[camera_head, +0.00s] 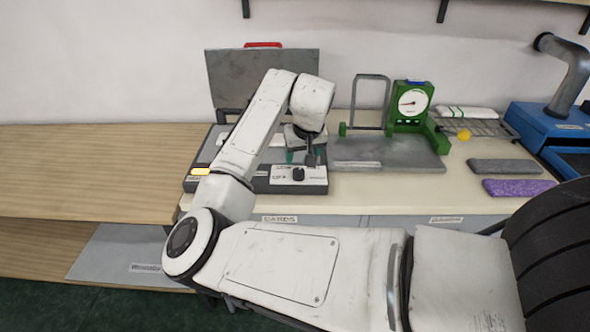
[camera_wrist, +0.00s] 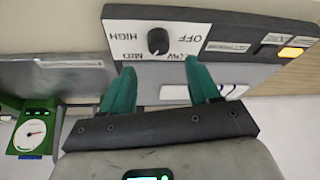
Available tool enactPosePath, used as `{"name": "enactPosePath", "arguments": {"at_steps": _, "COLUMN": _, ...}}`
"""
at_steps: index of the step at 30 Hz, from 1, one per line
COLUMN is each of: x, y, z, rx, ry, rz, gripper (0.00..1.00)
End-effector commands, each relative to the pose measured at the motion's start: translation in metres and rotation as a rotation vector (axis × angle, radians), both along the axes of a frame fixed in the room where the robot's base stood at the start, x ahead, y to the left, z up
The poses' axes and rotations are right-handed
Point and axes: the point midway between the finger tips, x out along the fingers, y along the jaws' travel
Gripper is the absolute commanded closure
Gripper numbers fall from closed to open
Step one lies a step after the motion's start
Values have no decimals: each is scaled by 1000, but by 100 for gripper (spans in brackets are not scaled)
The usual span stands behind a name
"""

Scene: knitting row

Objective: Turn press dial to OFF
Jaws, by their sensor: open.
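The press (camera_head: 236,188) stands on the bench with its grey lid (camera_head: 225,75) raised. Its round black dial (camera_head: 298,174) sits on a white label plate at the front. My gripper (camera_head: 301,157) is just behind and above the dial. In the wrist view my gripper (camera_wrist: 159,76) has its green fingers spread apart with nothing between them, and the dial shows beyond their tips.
A green dial gauge (camera_head: 410,103) stands to the right of the press beside a grey plate (camera_head: 380,155). Grey (camera_head: 505,166) and purple (camera_head: 518,188) pads lie farther right near a blue machine (camera_head: 540,128). An orange light (camera_head: 200,172) is on the press's front left.

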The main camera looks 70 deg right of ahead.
Motion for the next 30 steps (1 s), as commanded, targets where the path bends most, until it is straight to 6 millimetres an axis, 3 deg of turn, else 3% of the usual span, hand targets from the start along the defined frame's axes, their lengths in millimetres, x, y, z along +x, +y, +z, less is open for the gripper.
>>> {"name": "enactPosePath", "arguments": {"at_steps": 6, "x": 9, "y": -12, "z": -38, "rx": 2, "ry": 1, "rz": 1, "gripper": 39}}
{"name": "enactPosePath", "arguments": {"at_steps": 12, "x": 15, "y": -20, "z": -61, "rx": 0, "ry": 0, "rz": 0, "gripper": 39}}
{"name": "enactPosePath", "arguments": {"at_steps": 25, "x": 17, "y": -23, "z": -70, "rx": -1, "ry": -1, "rz": -1, "gripper": 39}}
{"name": "enactPosePath", "arguments": {"at_steps": 30, "x": 17, "y": -23, "z": -70, "rx": -1, "ry": -1, "rz": -1, "gripper": 54}}
